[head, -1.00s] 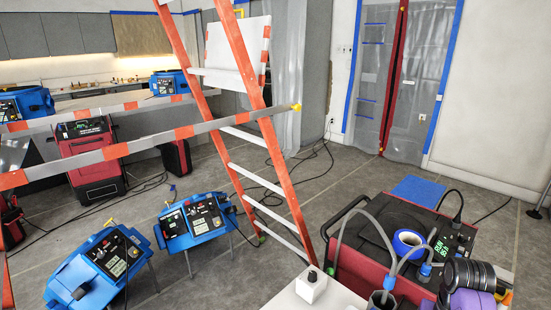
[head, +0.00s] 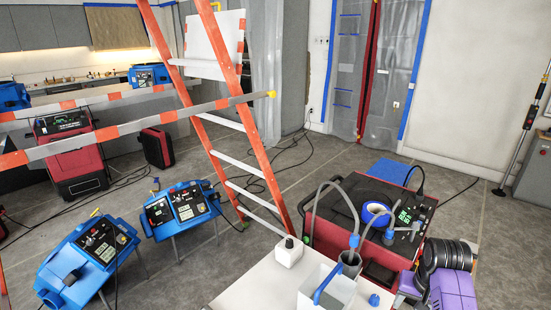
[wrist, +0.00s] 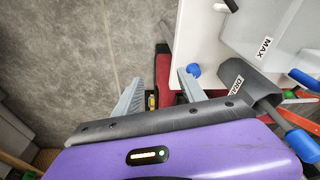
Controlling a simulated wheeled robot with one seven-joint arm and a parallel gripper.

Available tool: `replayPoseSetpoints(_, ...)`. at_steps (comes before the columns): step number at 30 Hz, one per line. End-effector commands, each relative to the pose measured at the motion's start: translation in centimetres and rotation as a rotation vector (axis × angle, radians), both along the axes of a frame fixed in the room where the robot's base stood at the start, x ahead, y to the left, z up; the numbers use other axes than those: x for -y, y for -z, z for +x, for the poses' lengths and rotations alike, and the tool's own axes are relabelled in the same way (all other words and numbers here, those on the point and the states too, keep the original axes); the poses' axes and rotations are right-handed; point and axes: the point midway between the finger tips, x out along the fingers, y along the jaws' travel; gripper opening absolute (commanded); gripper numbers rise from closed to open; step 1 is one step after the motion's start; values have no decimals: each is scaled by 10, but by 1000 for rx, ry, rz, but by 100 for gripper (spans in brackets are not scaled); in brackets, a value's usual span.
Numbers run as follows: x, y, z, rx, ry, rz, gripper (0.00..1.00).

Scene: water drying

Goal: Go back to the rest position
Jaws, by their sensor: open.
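My gripper (wrist: 161,90) is open in the wrist view, with its two grey fingers apart and nothing held between them. It points over the floor beside the edge of a white table (wrist: 200,30). A small blue cap (wrist: 193,70) lies on that table, just beyond the right fingertip. In the head view my purple and black arm shows at the bottom right, and the fingers cannot be made out there.
An orange ladder (head: 180,75) stands left.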

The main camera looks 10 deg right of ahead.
Motion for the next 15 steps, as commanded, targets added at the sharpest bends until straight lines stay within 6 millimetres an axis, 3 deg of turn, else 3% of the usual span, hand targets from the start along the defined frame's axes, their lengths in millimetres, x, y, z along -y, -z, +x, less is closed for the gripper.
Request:
replayPoseSetpoints(3,10,-14,20,103,-11,-53,48)
replayPoseSetpoints(9,17,-26,43,292,-40,-155,48)
replayPoseSetpoints(15,-2,-26,43,539,-103,-292,48)
